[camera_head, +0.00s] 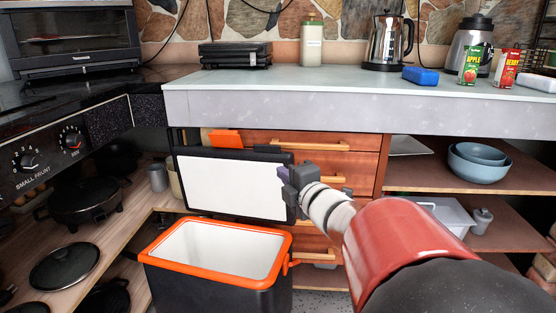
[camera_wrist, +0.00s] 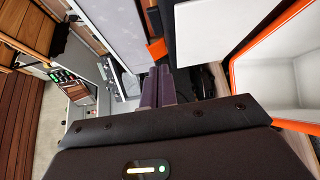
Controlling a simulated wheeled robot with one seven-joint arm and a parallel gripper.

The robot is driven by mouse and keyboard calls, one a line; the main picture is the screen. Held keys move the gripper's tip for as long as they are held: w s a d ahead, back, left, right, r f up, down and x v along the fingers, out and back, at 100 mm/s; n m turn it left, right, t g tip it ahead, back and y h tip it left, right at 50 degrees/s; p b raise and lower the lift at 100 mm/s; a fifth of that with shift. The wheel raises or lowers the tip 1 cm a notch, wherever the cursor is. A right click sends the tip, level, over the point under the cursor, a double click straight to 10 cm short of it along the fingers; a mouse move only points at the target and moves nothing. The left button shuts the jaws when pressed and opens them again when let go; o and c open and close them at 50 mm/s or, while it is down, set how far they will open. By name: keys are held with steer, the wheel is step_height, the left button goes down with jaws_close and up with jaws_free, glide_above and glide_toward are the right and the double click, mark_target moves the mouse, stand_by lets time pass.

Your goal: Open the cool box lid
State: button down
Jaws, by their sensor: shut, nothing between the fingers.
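The cool box (camera_head: 215,285) stands on the floor, black with an orange rim and a white, empty-looking inside. Its lid (camera_head: 230,186) is raised upright behind the box, with its white inner face toward me and a dark edge. An orange piece (camera_head: 225,138) shows at the lid's top. My gripper (camera_head: 285,180) is at the lid's right edge; whether it touches cannot be told. In the wrist view the fingers (camera_wrist: 157,85) are together with nothing between them. The open box (camera_wrist: 290,70) and the lid's white face (camera_wrist: 205,30) lie to their right.
Wooden drawers (camera_head: 335,160) with bar handles stand right behind the lid. The pale counter (camera_head: 330,95) above holds a kettle, canisters and cartons. Shelves with blue bowls (camera_head: 480,163) are at right. A lower shelf with dark pans (camera_head: 85,200) is at left.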

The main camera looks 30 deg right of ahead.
glide_toward(263, 148)
steer(key=w+a, duration=0.3)
steer(key=shift+w+d+f+p, duration=0.15)
steer(key=shift+w+d+p, duration=0.35)
steer(key=shift+w+d, duration=1)
steer(key=shift+s, duration=0.15)
